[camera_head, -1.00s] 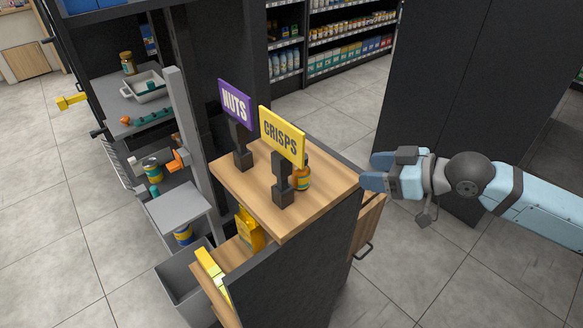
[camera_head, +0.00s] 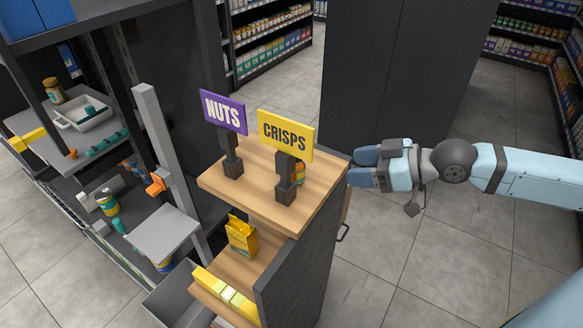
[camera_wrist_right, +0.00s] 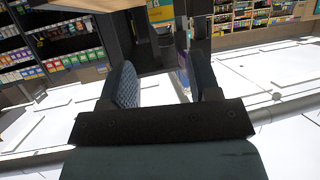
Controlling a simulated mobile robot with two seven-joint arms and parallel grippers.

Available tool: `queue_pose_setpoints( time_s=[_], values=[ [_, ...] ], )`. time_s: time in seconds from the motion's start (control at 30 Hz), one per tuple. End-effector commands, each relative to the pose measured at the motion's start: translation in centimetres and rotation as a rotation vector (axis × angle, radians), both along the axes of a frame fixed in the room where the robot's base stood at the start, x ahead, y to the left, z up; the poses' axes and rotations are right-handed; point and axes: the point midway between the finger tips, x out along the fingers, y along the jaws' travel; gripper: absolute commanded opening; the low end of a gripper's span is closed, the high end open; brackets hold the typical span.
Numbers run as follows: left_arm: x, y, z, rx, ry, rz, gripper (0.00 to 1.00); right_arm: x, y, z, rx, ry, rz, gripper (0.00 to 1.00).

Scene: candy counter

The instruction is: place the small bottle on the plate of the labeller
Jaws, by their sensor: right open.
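A small bottle (camera_head: 299,172) with an orange and yellow label stands on the wooden counter top (camera_head: 222,182), partly hidden behind the CRISPS sign (camera_head: 285,136). A flat grey plate (camera_head: 163,234) beside a tall grey post (camera_head: 160,140) with an orange part looks like the labeller; its plate looks bare. My right gripper (camera_head: 360,168) is open and just right of the counter's right edge, apart from the bottle. In the right wrist view its two fingers (camera_wrist_right: 164,85) stand apart with nothing held between them. My left gripper is not in view.
A purple NUTS sign (camera_head: 223,112) also stands on the counter. A yellow packet (camera_head: 241,237) sits on a lower shelf. A white tray (camera_head: 82,114) and a jar (camera_head: 53,91) are on the left rack. Tiled floor right of the counter is open.

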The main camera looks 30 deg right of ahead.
Motion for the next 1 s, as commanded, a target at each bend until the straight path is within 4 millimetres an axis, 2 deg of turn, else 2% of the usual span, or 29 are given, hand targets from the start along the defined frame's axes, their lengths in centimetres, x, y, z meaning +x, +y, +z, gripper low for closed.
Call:
queue_pose_setpoints(
  time_s=[0.37,0.83,1.0],
  values=[
    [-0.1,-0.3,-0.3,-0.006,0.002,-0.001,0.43,1.6,1.2,-0.8,0.003,-0.006,-0.004,0.57],
    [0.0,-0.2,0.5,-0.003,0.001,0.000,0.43,5.2,4.5,-2.6,0.004,-0.003,-0.003,0.57],
    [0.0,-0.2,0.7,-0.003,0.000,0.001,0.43,5.9,5.2,-3.2,0.001,-0.001,0.000,0.57]
  ],
)
